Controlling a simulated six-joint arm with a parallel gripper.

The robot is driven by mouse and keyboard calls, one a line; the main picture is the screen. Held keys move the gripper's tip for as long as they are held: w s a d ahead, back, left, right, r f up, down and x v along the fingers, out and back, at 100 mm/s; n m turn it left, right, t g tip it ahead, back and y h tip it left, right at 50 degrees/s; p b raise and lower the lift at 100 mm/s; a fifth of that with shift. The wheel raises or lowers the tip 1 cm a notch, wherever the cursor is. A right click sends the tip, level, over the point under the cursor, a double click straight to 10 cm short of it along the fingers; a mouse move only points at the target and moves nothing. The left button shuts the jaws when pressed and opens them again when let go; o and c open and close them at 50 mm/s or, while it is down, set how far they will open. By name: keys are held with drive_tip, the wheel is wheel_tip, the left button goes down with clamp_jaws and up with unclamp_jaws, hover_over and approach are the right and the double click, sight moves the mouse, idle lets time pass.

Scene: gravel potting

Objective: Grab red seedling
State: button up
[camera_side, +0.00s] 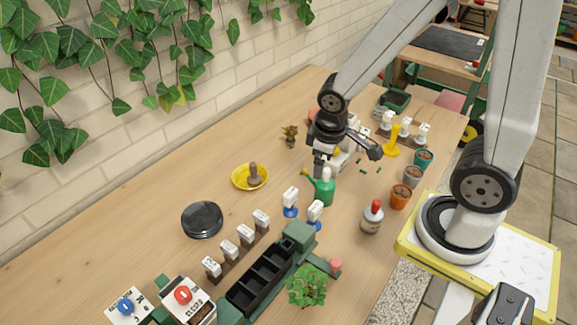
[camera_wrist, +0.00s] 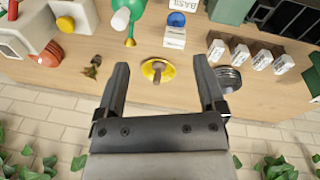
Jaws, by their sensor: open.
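A small reddish-brown plant (camera_side: 290,133) stands on the wooden table near the wall side; it is the only reddish seedling I can make out. In the wrist view this plant (camera_wrist: 92,67) lies left of the left finger, outside the jaws. My gripper (camera_side: 347,158) is above the table, to the right of the plant in the side view and apart from it. In the wrist view my gripper (camera_wrist: 161,66) is open with nothing held between its fingers. The plant's base is too small to see clearly.
A yellow saucer (camera_side: 237,181) holding a brown object lies on the table. A green watering can (camera_side: 324,190) stands below my gripper in the picture. A black dish (camera_side: 202,220), labelled white blocks (camera_side: 245,236) and a dark tray (camera_side: 262,279) are nearer. Bare table surrounds the plant.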

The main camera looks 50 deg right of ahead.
drive_tip(key=d+f+n+h, duration=0.1)
drive_tip(key=d+n, duration=0.1)
drive_tip(key=w+d+n+g+h, duration=0.1)
drive_tip(key=d+n, duration=0.1)
drive_tip(key=w+d+f+n+h, duration=0.1)
drive_tip(key=d+n, duration=0.1)
drive_tip(key=d, duration=0.1)
drive_tip(key=shift+w+d+f+h, duration=0.1)
drive_tip(key=shift+w+f+h, duration=0.2)
drive_tip(key=shift+h, duration=0.1)
drive_tip(key=w+d+f+n+t+h, duration=0.2)
drive_tip(key=w+d+n+t, duration=0.2)
drive_tip(key=w+n, duration=0.4)
drive_tip(key=w+d+f+n+t+h, duration=0.2)
drive_tip(key=w+d+f+n+t, duration=0.1)
drive_tip(key=w+n, duration=0.5)
drive_tip(key=shift+w+d+n+t+h, duration=0.4)
drive_tip(key=shift+d+n+t, duration=0.2)
drive_tip(key=shift+t, duration=0.2)
drive_tip(key=shift+f, duration=0.15)
approach(291, 139)
drive_tip(key=shift+x, duration=2.35)
drive_tip(key=shift+w, duration=0.1)
